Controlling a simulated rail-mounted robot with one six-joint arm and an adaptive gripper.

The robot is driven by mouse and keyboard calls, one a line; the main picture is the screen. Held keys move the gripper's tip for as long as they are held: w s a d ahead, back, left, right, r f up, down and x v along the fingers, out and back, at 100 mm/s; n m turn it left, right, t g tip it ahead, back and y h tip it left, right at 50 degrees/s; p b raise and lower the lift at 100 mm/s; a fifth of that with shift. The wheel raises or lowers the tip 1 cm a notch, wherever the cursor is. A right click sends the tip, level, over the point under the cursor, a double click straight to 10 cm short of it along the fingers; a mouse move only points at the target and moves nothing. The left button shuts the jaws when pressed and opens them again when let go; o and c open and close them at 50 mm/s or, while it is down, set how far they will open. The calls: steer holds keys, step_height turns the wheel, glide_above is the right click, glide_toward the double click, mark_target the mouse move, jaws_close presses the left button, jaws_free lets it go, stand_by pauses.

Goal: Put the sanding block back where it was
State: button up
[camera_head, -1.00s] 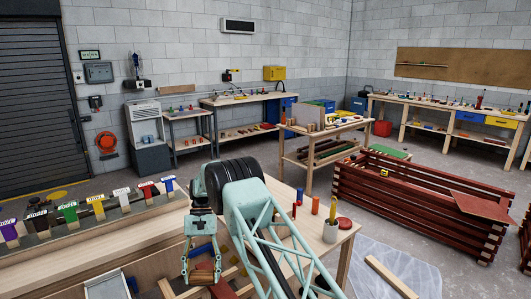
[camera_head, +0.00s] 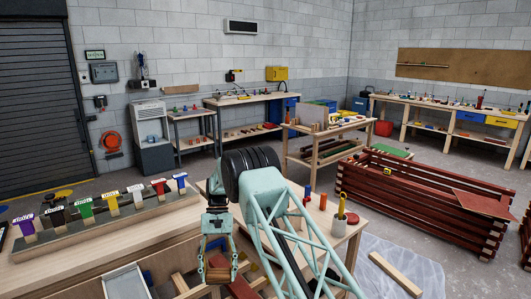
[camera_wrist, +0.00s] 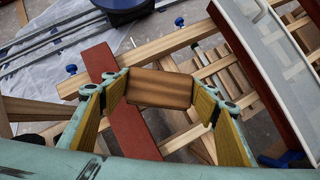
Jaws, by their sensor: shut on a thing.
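The sanding block is a brown wooden block (camera_wrist: 160,88) held across between the two fingers of my gripper (camera_wrist: 162,92) in the wrist view. My gripper is shut on it. Below it show a red-painted batten (camera_wrist: 120,95) and a frame of pale wooden slats (camera_wrist: 185,40), apart from the block as far as I can tell. In the head view my gripper (camera_head: 218,266) hangs in front of the wooden bench, with the brown block (camera_head: 218,275) low between its fingers. The block's ends are partly hidden by the fingers.
A white-edged tray (camera_wrist: 265,50) lies right in the wrist view. A stack of red battens (camera_head: 410,205) stands farther right.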

steer(key=s+d+r, duration=0.1)
steer(key=s+d, duration=0.2)
steer(key=d, duration=1)
steer(key=s+d+r, duration=0.1)
steer(key=s+d, duration=0.2)
steer(key=d, duration=1)
steer(key=s+d+r, duration=0.1)
steer(key=s+d, duration=0.3)
steer(key=d, duration=0.9)
steer(key=shift+r+m, duration=0.3)
steer(key=shift+m, duration=0.1)
steer(key=shift+d, duration=0.15)
steer(key=d, duration=0.6)
steer(key=shift+d, duration=0.4)
steer(key=shift+s, duration=0.1)
